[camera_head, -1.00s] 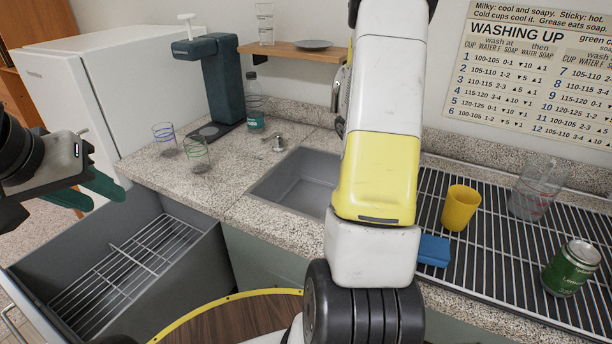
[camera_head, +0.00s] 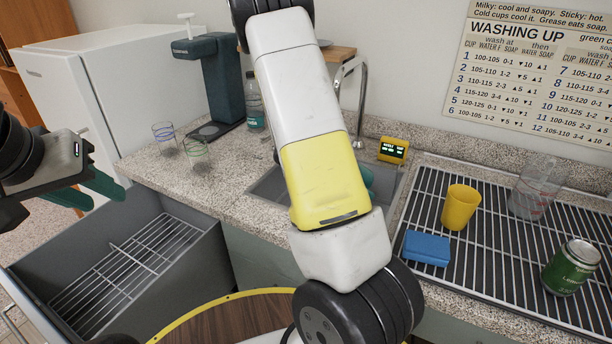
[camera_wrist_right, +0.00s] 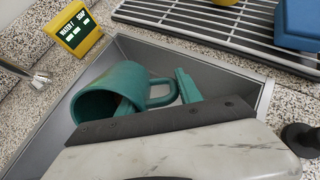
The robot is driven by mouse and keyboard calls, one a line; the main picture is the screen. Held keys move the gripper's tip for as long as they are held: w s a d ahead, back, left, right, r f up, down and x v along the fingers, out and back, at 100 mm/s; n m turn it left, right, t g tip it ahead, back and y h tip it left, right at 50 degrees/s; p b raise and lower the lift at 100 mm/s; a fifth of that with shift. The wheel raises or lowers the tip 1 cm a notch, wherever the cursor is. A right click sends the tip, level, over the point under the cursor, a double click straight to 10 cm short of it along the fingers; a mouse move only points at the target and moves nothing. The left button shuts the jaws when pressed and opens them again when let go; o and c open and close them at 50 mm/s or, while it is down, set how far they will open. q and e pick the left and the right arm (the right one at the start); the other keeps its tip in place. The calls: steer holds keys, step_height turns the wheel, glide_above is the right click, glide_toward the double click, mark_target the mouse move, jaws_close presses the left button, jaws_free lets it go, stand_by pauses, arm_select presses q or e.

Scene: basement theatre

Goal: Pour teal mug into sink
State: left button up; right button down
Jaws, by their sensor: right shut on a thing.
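The teal mug (camera_wrist_right: 108,88) is in the right wrist view, tipped on its side over the grey sink (camera_wrist_right: 225,78), with its mouth toward the lower left. My right gripper (camera_wrist_right: 158,95) is shut on the mug at its handle side; one teal finger shows beside the handle, the rest is partly hidden. In the head view my right arm covers most of the sink (camera_head: 268,188) and nearly all of the mug. No stream from the mug is visible. My left gripper (camera_head: 85,194) is open and empty at the far left, above the open drawer.
A yellow water and soap display (camera_head: 393,150) stands behind the sink near the tap (camera_head: 362,95). A drying rack (camera_head: 480,265) at right holds a yellow cup (camera_head: 460,207), blue sponge (camera_head: 427,248), green can (camera_head: 571,267) and clear jug (camera_head: 533,190). Two glasses (camera_head: 195,152) stand left.

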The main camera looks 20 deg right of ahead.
steer(key=shift+w+a+r+g+h+p, duration=0.1)
steer(key=shift+a+r+g+h+p, duration=0.1)
steer(key=shift+r+h, duration=0.4)
steer(key=shift+a+r+g+h+p, duration=0.15)
steer(key=shift+r+h, duration=0.1)
steer(key=shift+h, duration=0.7)
steer(key=shift+w+a+r+g+h+p, duration=0.1)
steer(key=shift+a+r+g+h, duration=0.1)
steer(key=shift+r+h, duration=0.4)
steer(key=shift+a+h+p, duration=0.35)
steer(key=shift+a+h, duration=0.05)
steer(key=shift+h, duration=0.25)
steer(key=shift+a+r, duration=0.1)
steer(key=shift+r, duration=0.05)
steer(key=shift+r+h, duration=0.2)
steer(key=shift+h, duration=0.3)
steer(key=shift+w+a+r+g+h+p, duration=0.1)
steer(key=shift+a+r+g+h+p, duration=0.2)
steer(key=shift+h+p, duration=0.3)
